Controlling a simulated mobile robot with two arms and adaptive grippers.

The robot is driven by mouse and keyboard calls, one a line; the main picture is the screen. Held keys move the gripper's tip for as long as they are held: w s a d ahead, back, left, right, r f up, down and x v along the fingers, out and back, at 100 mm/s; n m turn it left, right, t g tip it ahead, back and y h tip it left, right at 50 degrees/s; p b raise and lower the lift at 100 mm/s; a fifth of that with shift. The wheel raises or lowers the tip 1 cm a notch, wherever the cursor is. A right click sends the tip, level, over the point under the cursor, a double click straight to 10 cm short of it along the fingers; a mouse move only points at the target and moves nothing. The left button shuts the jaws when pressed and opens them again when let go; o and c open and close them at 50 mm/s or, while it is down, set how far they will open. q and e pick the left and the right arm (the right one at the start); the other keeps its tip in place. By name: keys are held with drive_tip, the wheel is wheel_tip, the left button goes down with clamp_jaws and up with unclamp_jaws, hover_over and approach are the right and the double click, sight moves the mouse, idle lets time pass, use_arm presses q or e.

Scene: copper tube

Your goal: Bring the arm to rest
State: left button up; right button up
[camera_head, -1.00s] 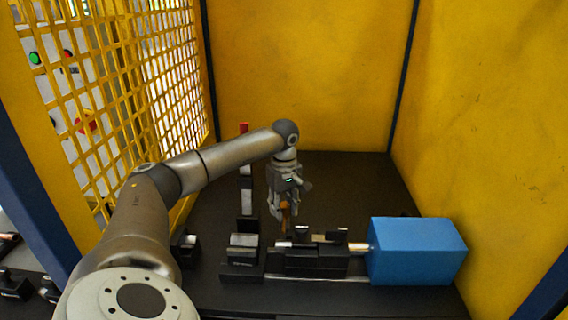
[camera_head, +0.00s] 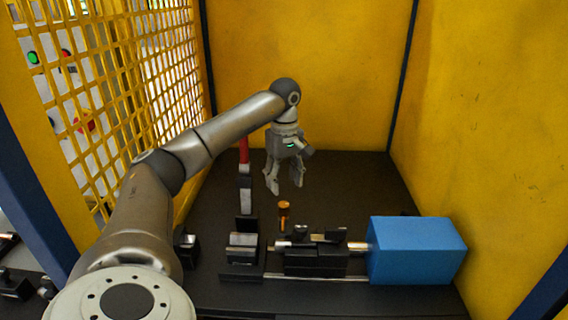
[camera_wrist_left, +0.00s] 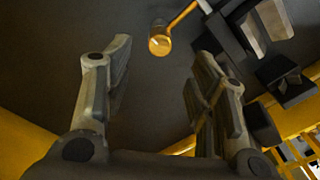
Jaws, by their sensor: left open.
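My left arm comes in from the left in the head view, and its gripper (camera_head: 285,186) hangs over the dark table with its fingers pointing down. The fingers are apart with nothing between them. In the left wrist view the two fingers (camera_wrist_left: 160,95) also stand wide apart. An orange-capped handle (camera_head: 284,212) stands below the gripper, clear of the fingertips. It shows in the left wrist view as a round yellow-orange end on a rod (camera_wrist_left: 160,44), beyond the fingers. My right gripper is not in view.
A black clamping fixture (camera_head: 315,262) with a copper tube (camera_head: 357,246) runs to a blue box (camera_head: 417,250) on the right. A red-topped upright (camera_head: 244,165) stands behind the arm. Yellow walls and a yellow mesh guard (camera_head: 120,110) enclose the table. The back right of the table is clear.

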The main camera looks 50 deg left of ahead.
use_arm(q)
drive_tip(key=shift+r, duration=1.05)
